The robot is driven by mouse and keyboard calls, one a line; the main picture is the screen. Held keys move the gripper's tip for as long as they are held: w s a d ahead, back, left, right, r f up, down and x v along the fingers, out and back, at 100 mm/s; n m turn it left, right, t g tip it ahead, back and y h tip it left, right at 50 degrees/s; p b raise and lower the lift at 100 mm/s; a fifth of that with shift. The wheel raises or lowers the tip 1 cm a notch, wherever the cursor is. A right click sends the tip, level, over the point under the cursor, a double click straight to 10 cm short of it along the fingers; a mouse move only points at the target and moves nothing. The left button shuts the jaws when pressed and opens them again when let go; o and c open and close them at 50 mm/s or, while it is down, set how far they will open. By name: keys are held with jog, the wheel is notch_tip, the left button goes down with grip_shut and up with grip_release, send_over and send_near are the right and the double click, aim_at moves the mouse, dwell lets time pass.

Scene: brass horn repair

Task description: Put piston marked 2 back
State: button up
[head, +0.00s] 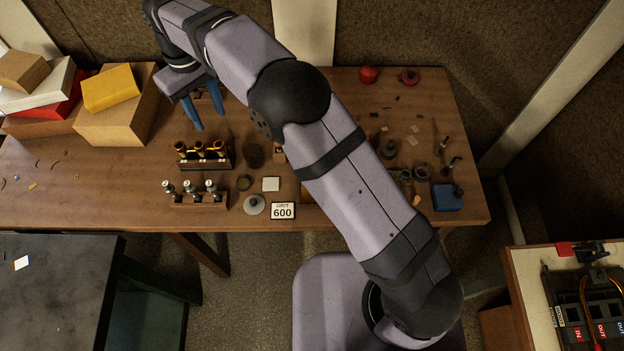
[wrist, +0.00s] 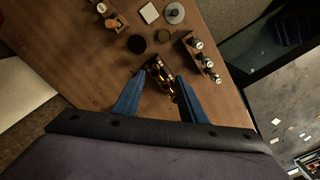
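Three silver-topped pistons (head: 190,188) stand in a row in a wooden rack (head: 200,204) near the table's front left. Their white tops also show at the right of the wrist view (wrist: 208,63); the marks are too small to read. Behind the rack, three brass valve casings (head: 200,147) stand in a dark holder (head: 206,164). My gripper (head: 208,119) is above the table behind the casings, its blue fingers apart and nothing seen between them. In the wrist view my gripper (wrist: 162,78) frames the casings, which lie beyond the fingertips and are partly hidden.
Boxes (head: 118,105) are stacked at the back left. My arm hides the table's middle.

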jog(key=s+d+m, duration=0.3)
jog(key=d+m, duration=0.2)
jog(key=d, duration=2)
jog(key=s+d+f+m, duration=0.4)
jog(key=s+d, duration=0.8)
jog(key=s, duration=0.4)
jog(key=shift+f, duration=0.6)
notch_tip(320, 180, down, 7)
jog(key=b, duration=0.7)
